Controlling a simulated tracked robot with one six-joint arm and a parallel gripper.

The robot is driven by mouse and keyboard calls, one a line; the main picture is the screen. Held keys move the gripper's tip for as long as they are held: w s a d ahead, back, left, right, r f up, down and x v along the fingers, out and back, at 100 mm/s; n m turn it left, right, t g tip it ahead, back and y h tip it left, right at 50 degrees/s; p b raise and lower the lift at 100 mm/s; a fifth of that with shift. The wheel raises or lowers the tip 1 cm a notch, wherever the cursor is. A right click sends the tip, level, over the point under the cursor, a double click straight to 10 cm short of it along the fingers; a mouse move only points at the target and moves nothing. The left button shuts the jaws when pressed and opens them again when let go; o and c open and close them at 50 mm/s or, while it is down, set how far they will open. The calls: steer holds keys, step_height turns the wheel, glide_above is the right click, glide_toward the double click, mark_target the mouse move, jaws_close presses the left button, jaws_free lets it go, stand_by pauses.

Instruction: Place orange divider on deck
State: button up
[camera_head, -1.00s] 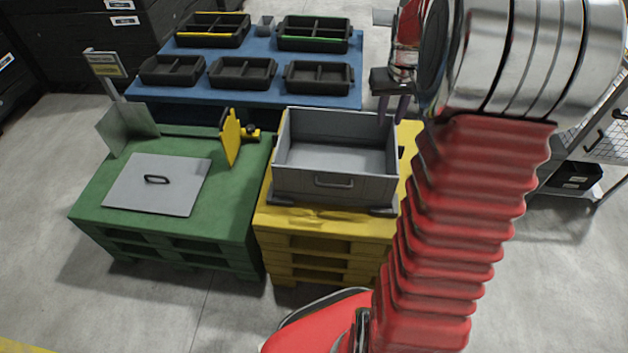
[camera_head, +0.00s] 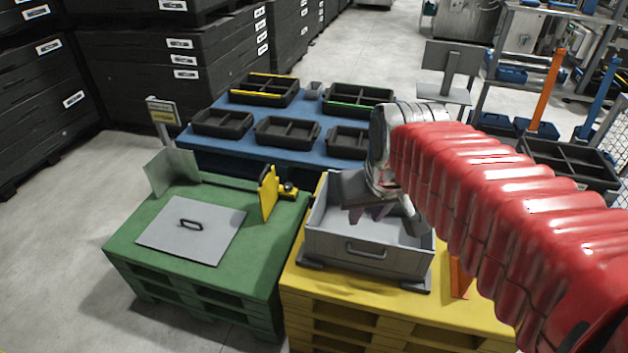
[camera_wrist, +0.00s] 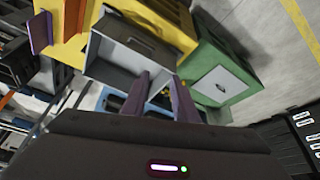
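An upright orange divider (camera_head: 460,276) stands at the right side of the yellow pallet deck (camera_head: 400,312), partly hidden by my arm. An orange-brown panel, seemingly the same one, shows in the wrist view (camera_wrist: 73,17) at the yellow deck's edge. My gripper (camera_head: 367,213) is over the grey drawer box (camera_head: 365,252), to the left of the orange divider and apart from it. In the wrist view my two purple fingers (camera_wrist: 160,97) are spread with nothing between them. A purple upright panel (camera_wrist: 40,33) is near the orange one.
The green pallet (camera_head: 225,268) at left carries a grey lid (camera_head: 190,238) and an upright yellow plate (camera_head: 269,194). A blue table (camera_head: 245,158) behind holds several black trays. Another orange upright (camera_head: 548,88) stands by black bins at right. Floor at front left is clear.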

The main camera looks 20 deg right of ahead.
steer(key=s+a+n+t, duration=0.1)
steer(key=s+a, duration=0.5)
steer(key=s, duration=0.1)
steer(key=shift+s+f+y, duration=0.2)
steer(key=shift+f+y, duration=0.2)
stand_by(0.3)
